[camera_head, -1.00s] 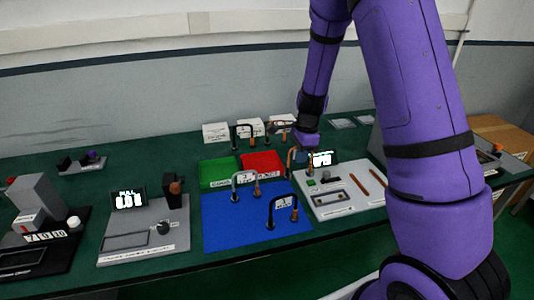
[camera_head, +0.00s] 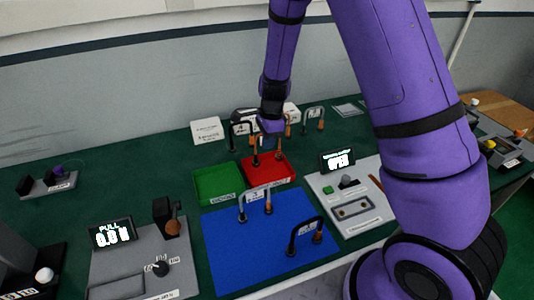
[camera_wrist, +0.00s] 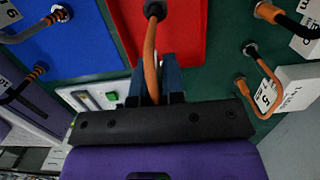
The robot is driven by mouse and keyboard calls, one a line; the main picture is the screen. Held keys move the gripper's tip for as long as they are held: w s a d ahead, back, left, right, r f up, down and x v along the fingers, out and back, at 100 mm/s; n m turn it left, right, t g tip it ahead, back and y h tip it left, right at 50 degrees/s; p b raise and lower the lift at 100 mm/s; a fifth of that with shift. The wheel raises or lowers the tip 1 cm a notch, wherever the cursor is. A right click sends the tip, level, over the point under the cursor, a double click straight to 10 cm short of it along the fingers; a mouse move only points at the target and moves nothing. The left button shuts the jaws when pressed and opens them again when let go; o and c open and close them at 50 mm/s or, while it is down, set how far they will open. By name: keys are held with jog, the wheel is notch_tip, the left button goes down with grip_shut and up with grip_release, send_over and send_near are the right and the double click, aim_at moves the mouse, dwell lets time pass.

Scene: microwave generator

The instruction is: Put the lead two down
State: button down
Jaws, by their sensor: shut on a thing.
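My gripper (camera_head: 271,139) is shut on a lead (camera_head: 278,153) over the red tray (camera_head: 285,174). In the wrist view my gripper (camera_wrist: 157,80) has its blue fingers around the orange part of the held lead (camera_wrist: 150,48). The lead's dark end is at the red tray (camera_wrist: 170,45); I cannot tell whether it touches. The lead's number is hidden. Two other leads stand on the blue mat (camera_head: 225,250): a grey-topped one (camera_head: 254,189) and a black-topped one (camera_head: 305,224).
The green tray (camera_head: 217,185) is empty, left of the red one. More leads (camera_head: 314,113) stand behind, near white label blocks (camera_head: 207,130). A panel reading OPEN (camera_head: 338,160) is at right, a pull meter (camera_head: 110,234) at left.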

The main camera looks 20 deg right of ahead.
jog(key=shift+f, duration=2.3)
jog(key=shift+f, duration=0.15)
jog(key=c, duration=1.2)
grip_release()
